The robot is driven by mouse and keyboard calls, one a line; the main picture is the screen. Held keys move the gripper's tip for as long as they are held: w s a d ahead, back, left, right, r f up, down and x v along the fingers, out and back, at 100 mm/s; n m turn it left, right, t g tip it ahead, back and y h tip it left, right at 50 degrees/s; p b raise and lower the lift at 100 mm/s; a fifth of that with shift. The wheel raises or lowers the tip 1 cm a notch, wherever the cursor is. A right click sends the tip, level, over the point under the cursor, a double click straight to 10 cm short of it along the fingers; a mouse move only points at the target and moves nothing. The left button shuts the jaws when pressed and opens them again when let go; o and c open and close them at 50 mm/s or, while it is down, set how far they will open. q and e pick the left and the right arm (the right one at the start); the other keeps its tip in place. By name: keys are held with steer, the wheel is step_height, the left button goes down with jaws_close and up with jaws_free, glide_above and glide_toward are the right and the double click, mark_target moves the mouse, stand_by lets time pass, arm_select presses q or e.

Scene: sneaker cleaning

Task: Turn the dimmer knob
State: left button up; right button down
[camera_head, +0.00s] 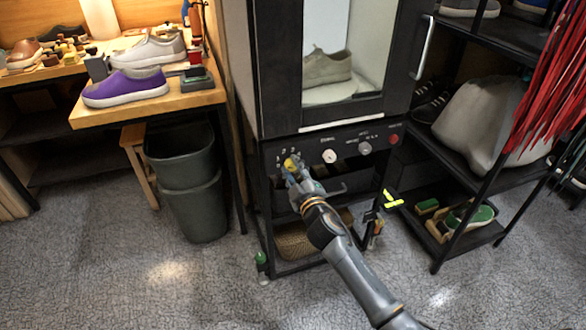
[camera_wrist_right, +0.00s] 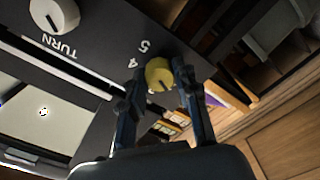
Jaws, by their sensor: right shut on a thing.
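A yellow knob (camera_head: 291,163) is at the left end of the cabinet's dark front panel. In the right wrist view the yellow knob (camera_wrist_right: 159,74) has a dark pointer line, with the numerals 4 and 5 beside it. I take it as the dimmer knob; I cannot read a dimmer label. My right gripper (camera_head: 292,171) reaches up to it from below right. In the wrist view the right gripper's fingers (camera_wrist_right: 157,79) stand on either side of the knob and are shut on it. The fingers partly hide the knob in the head view. My left gripper is not in view.
A glass-fronted cabinet (camera_head: 275,60) holds a sneaker (camera_head: 327,68). A dark bin (camera_head: 190,185) stands left, a shoe rack (camera_head: 455,170) right. Floor in front is open.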

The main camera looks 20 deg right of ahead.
stand_by(0.3)
steer(key=c, duration=1)
jaws_free()
steer(key=s, duration=1.2)
steer(key=shift+d, duration=0.2)
